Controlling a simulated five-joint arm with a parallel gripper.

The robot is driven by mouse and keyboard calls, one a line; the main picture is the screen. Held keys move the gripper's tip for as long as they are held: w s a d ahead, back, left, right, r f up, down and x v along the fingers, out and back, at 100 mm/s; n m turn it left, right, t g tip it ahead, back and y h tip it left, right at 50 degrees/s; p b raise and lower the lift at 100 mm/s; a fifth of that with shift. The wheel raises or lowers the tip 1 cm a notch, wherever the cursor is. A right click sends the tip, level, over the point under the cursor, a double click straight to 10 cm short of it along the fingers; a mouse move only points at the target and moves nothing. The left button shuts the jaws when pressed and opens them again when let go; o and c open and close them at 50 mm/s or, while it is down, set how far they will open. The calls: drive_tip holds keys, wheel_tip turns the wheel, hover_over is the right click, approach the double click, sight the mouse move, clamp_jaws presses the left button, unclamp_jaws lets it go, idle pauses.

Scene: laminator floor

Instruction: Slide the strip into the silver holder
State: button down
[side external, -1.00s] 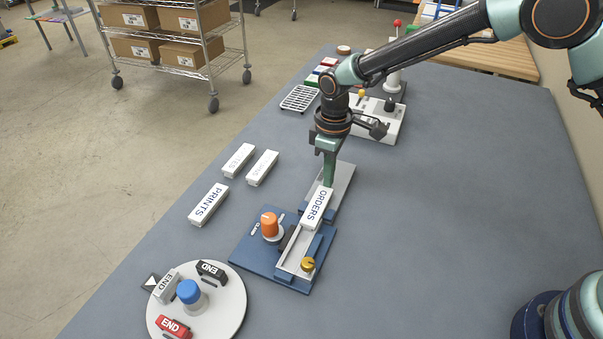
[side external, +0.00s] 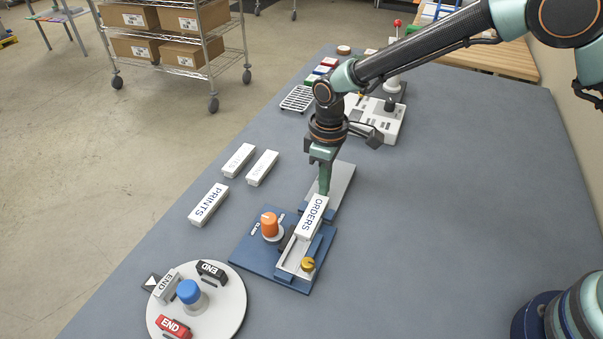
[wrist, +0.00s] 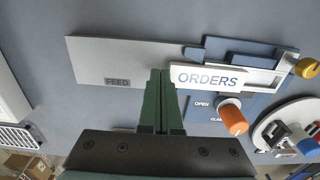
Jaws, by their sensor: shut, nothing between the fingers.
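The white strip labelled ORDERS (side external: 312,218) lies lengthwise, partly in the silver holder (side external: 290,263) on a blue base. Its far end reaches toward the grey FEED plate (side external: 344,180). The holder's near stretch, by the yellow knob (side external: 308,264), is bare. My gripper (side external: 324,191) is shut and empty, its fingertips low at the strip's far end. In the wrist view the closed fingertips (wrist: 161,76) are right beside the strip's left end (wrist: 210,78), over the FEED plate (wrist: 115,60). I cannot tell whether they touch.
An orange knob (side external: 269,225) stands on the blue base left of the holder. A PRINTS strip (side external: 208,205) and two other white strips lie to the left. A round white turntable (side external: 228,307) with END blocks is at the front left. The table's right side is clear.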

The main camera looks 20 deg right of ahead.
sight(314, 210)
drive_tip(key=shift+s+a, duration=0.1)
drive_tip(key=shift+s+a, duration=0.8)
idle(0.4)
drive_tip(key=shift+s+a, duration=0.85)
drive_tip(key=shift+s, duration=0.05)
drive_tip(key=shift+a, duration=0.1)
drive_tip(key=shift+s+a, duration=0.45)
drive_tip(key=shift+s, duration=0.05)
drive_tip(key=shift+w+d+r, duration=0.1)
drive_tip(key=shift+w+d, duration=0.3)
